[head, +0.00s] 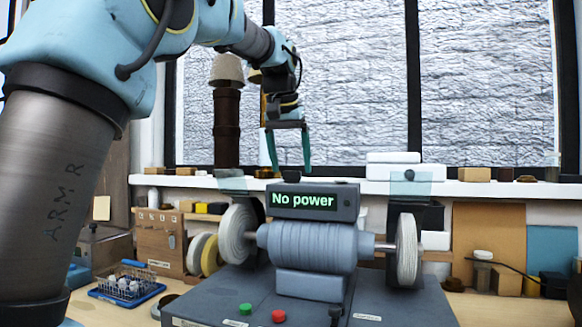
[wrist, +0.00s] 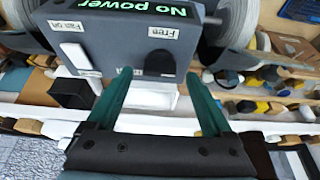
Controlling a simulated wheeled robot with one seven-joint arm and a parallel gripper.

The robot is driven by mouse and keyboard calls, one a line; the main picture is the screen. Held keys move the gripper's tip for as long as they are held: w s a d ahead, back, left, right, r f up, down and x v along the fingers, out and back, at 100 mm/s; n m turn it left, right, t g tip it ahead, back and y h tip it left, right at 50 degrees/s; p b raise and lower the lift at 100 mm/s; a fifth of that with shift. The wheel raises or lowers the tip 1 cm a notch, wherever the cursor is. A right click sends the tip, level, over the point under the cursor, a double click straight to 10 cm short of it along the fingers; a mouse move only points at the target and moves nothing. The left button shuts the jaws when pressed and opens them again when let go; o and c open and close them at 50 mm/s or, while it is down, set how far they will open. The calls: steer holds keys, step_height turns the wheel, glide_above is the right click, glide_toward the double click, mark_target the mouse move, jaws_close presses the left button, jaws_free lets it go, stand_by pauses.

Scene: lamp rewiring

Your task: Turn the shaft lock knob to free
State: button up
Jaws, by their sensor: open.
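The shaft lock knob (wrist: 160,62) is a dark round knob on the grey box, beside a label reading "Free". I cannot make out which way it points. In the head view the knob (head: 291,176) is a dark stub on top of the display box (head: 349,203), which reads "No power". My gripper (head: 290,167) points down just above the knob, with its two teal fingers apart. In the wrist view the open fingers (wrist: 159,77) lie to either side of the knob, and nothing is held between them.
A white switch (wrist: 75,58) with its own label sits beside the knob. Below the box is a grey motor (head: 307,246) with a pale wheel (head: 241,233) at the left and another (head: 407,249) at the right. Green (head: 245,309) and red (head: 279,316) buttons are on the base.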

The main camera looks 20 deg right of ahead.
steer(key=shift+w+d+f, duration=0.15)
steer(key=shift+f, duration=0.45)
jaws_close()
stand_by(0.3)
